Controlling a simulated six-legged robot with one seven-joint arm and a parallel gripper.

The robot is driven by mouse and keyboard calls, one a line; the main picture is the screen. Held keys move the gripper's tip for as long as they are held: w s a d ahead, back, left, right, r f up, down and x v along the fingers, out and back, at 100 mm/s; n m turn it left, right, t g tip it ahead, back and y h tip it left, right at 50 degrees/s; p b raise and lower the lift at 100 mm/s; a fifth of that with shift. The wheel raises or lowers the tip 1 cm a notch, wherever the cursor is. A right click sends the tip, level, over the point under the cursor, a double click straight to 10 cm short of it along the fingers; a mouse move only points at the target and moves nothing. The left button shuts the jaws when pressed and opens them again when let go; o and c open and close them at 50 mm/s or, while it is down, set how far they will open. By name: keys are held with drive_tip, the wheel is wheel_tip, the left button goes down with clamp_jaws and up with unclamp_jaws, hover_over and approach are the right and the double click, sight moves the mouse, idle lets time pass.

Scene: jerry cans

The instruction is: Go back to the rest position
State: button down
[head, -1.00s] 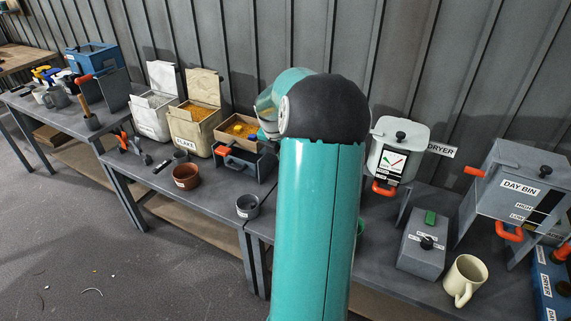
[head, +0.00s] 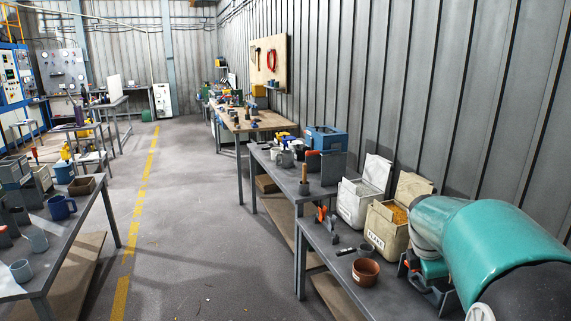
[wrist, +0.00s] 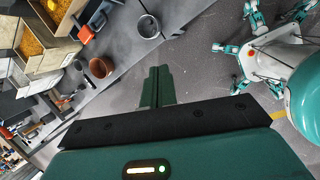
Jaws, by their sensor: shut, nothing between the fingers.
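My gripper (wrist: 157,88) shows in the wrist view with its two fingers together and nothing between them. It hangs above the edge of the grey bench and the floor, apart from the things on the bench. In the head view my teal arm fills the lower right and hides the bench there; the gripper itself does not show in that view.
The bench (head: 330,262) runs along the wall with a brown pot (head: 366,271), a flake container (head: 385,228) and a white container (head: 352,205). A grey cup (wrist: 148,27) stands near its edge. A second table (head: 62,245) with mugs is at left. The aisle floor between is clear.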

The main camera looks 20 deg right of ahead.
drive_tip(key=s+a+r+m+t+y, duration=0.1)
drive_tip(key=s+a+m, duration=0.3)
drive_tip(key=a, duration=0.6)
drive_tip(key=s+a+r+m+t+y, duration=0.1)
drive_tip(key=s+a+m, duration=0.3)
drive_tip(key=a, duration=0.7)
drive_tip(key=s+a+r+m+t+y, duration=0.1)
drive_tip(key=s+a+m, duration=0.3)
drive_tip(key=a, duration=0.6)
drive_tip(key=shift+s+a+r+m+t+y, duration=0.15)
drive_tip(key=shift+s+a+m+t+y, duration=0.15)
drive_tip(key=shift+m+t+y, duration=0.5)
drive_tip(key=shift+h, duration=0.3)
